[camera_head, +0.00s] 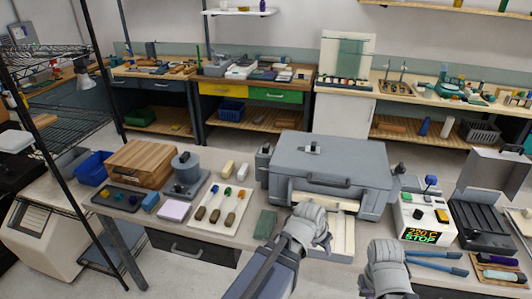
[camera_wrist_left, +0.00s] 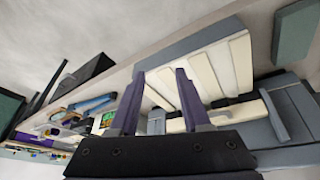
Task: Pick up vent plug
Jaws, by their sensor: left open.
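I cannot surely pick out the vent plug. A small grey-and-dark fitting (camera_head: 311,148) on top of the grey kiln box (camera_head: 345,160) could be it, but it is too small to tell. My left gripper (camera_head: 326,242) is at the kiln's front, by the cream boards (camera_head: 343,238); its fingers are mostly hidden behind the wrist. In the left wrist view the left gripper (camera_wrist_left: 158,74) has its purple fingers apart, with nothing held between them and cream boards (camera_wrist_left: 213,72) beyond. My right arm shows at the lower right, its fingers hidden.
Left of the kiln are a tray of colored-tipped tools (camera_head: 220,208), cream blocks (camera_head: 243,171) and a green pad (camera_head: 265,224). To its right are a control box (camera_head: 425,215), blue-handled pliers (camera_head: 440,260) and a dark open case (camera_head: 482,225). The counter front is crowded.

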